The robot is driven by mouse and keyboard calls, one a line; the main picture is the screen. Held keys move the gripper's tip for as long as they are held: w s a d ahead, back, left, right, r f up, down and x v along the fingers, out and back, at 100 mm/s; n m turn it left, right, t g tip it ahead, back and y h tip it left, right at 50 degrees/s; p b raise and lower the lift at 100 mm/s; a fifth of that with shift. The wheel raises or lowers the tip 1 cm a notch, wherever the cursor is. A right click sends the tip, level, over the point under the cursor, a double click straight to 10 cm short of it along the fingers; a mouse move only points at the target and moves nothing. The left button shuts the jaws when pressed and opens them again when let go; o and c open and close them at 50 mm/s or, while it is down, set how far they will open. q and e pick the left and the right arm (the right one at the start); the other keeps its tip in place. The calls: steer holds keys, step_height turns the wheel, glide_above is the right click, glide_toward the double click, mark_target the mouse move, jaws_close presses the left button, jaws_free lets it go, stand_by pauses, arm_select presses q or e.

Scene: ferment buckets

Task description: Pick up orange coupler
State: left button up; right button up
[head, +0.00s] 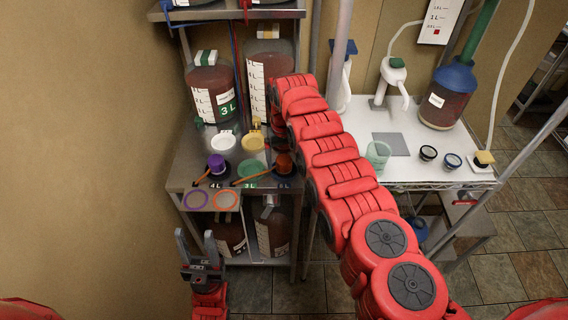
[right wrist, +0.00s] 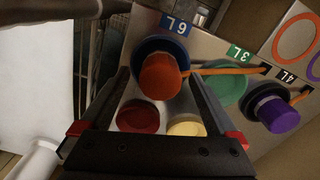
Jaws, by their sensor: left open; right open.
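The orange coupler (right wrist: 160,76) stands on a dark blue round base by the 6 L label in the right wrist view. It also shows in the head view (head: 284,160), beside my right arm. My right gripper (right wrist: 158,82) is open, its fingers either side of the coupler in the picture; I see no contact and cannot tell the depth. In the head view my right arm mostly hides that gripper. My left gripper (head: 196,240) is open and empty, low in front of the steel table, away from the coupler.
A purple coupler (right wrist: 278,112) and a green disc (right wrist: 228,88) with orange sticks stand near the orange coupler. A red dish (right wrist: 138,117) and a cream dish (right wrist: 187,126) lie close to my right fingers. Large bottles (head: 210,90) stand behind.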

jaws_close()
stand_by(0.5)
steer(key=shift+r, duration=0.1)
